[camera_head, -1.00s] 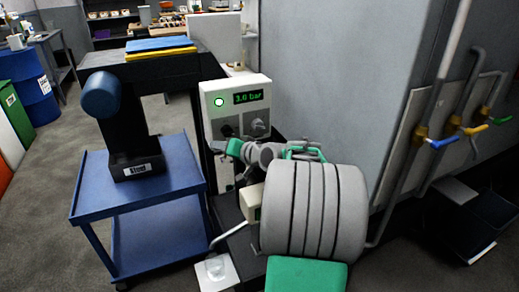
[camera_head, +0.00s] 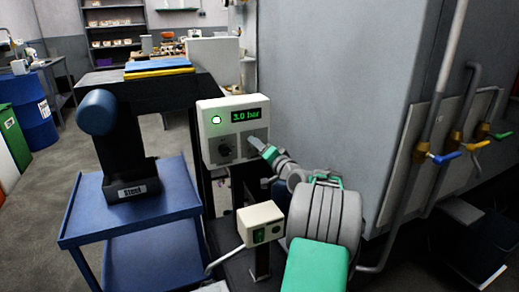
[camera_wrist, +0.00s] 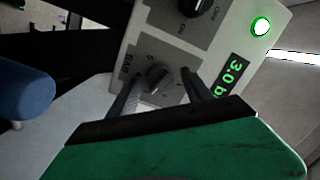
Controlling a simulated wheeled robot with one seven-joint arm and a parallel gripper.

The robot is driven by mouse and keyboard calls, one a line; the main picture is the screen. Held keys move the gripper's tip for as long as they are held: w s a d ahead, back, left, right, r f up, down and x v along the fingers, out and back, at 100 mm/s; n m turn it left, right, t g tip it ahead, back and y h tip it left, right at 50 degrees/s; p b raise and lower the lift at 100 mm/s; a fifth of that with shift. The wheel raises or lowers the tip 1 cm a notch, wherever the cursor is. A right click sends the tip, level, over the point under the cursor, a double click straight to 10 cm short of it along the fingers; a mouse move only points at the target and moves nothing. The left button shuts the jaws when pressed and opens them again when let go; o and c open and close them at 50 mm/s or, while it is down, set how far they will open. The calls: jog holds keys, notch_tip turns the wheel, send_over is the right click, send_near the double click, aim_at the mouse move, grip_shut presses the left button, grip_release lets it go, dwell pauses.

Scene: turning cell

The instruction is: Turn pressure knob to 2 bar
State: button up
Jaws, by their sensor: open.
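The pressure knob (camera_wrist: 158,76) is a dark round knob on a grey plate with a BAR scale. My gripper (camera_wrist: 160,90) is open, with one finger on each side of the knob; I cannot tell whether they touch it. In the head view my gripper (camera_head: 256,142) is at the right part of the control box (camera_head: 205,128) and hides this knob. The green display (camera_head: 245,115) reads 3.0 bar and shows partly in the wrist view (camera_wrist: 233,75).
An OFF/ON knob (camera_wrist: 197,6) sits beside the pressure knob, near a lit green lamp (camera_wrist: 261,26). A smaller switch box (camera_head: 262,222) stands below the control box. A blue cart (camera_head: 130,220) is at left, and a grey cabinet wall (camera_head: 340,90) at right.

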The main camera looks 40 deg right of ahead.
jog(key=shift+c, duration=0.2)
grip_shut()
dwell(0.3)
jog(key=shift+f+n+b, duration=0.1)
jog(key=shift+n+b, duration=0.2)
jog(key=shift+b, duration=0.2)
jog(key=n+b, duration=0.4)
jog(key=b, duration=0.1)
jog(key=n+g+b, duration=0.1)
jog(key=n+b, duration=0.4)
jog(key=b, duration=0.1)
jog(key=shift+n+h, duration=0.3)
